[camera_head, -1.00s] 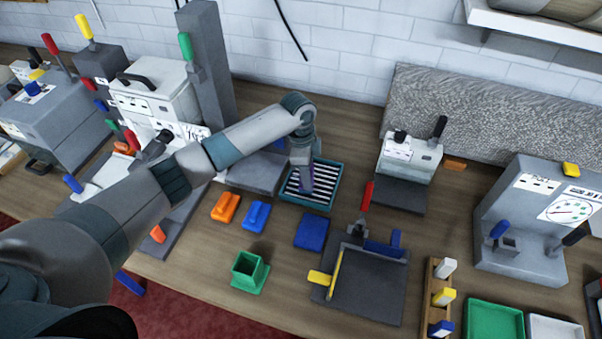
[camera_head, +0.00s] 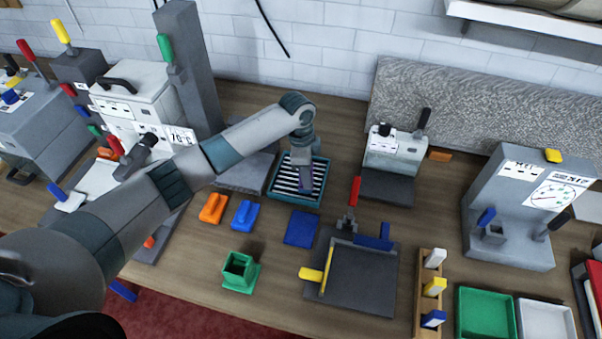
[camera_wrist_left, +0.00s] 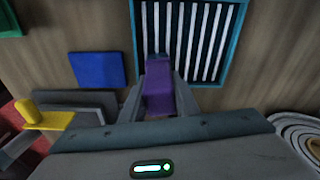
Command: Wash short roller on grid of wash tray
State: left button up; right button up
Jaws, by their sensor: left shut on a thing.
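The wash tray (camera_head: 293,202) is teal with a grid of white bars over a dark bottom. My left gripper (camera_head: 305,182) is over the tray, pointing down. In the left wrist view its fingers (camera_wrist_left: 158,85) are shut on a purple piece (camera_wrist_left: 158,92), seemingly the short roller's handle. The roller's working end is hidden, so I cannot tell whether it touches the grid. My right gripper is not in view.
A blue pad (camera_head: 301,228), a blue block (camera_head: 245,214), an orange block (camera_head: 213,208) and a green holder (camera_head: 240,272) stand in front of the tray. A dark board with a yellow handle (camera_head: 311,274) is to the right. Bare bench lies between them.

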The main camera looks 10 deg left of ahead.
pick_arm(q)
jog(key=shift+d+r, duration=0.1)
jog(key=shift+d, duration=0.3)
jog(key=shift+r, duration=0.1)
jog(key=shift+r, duration=3.95)
